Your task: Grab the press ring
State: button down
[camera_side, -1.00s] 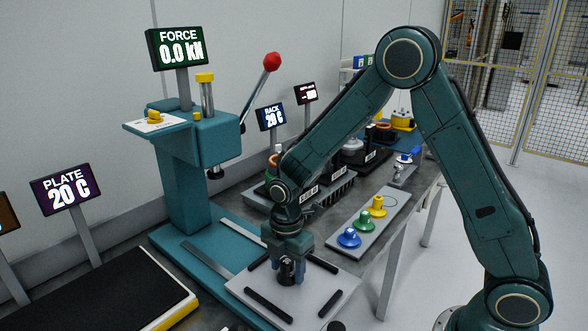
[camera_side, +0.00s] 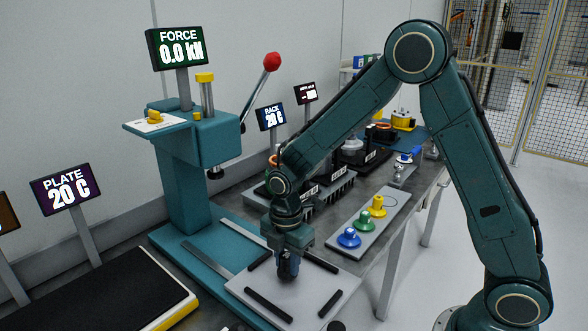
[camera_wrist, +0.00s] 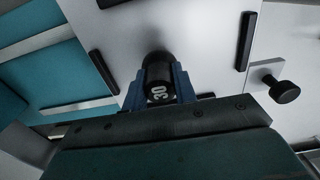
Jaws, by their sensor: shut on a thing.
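My gripper (camera_side: 288,268) points down over the pale plate (camera_side: 310,294) at the foot of the teal press (camera_side: 185,180). In the wrist view, the blue fingers of my gripper (camera_wrist: 160,84) are shut on a black round part (camera_wrist: 157,72) marked 30. I take it to be the press ring, though its ring shape does not show clearly. It stands between the fingers, its far end toward the plate. In the side view the fingers hide most of it, and I cannot tell whether it touches the plate.
Several black bars (camera_side: 268,303) lie on the plate around my gripper. A black knob (camera_wrist: 285,91) sits at its edge. Blue, green and yellow flanged pieces (camera_side: 349,238) stand on a grey tray to the right. A hot-plate-like black slab (camera_side: 105,290) is at the left.

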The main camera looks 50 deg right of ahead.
aim_at(287, 255)
notch_tip(287, 255, up, 18)
jog(key=shift+r, duration=0.2)
dwell(0.8)
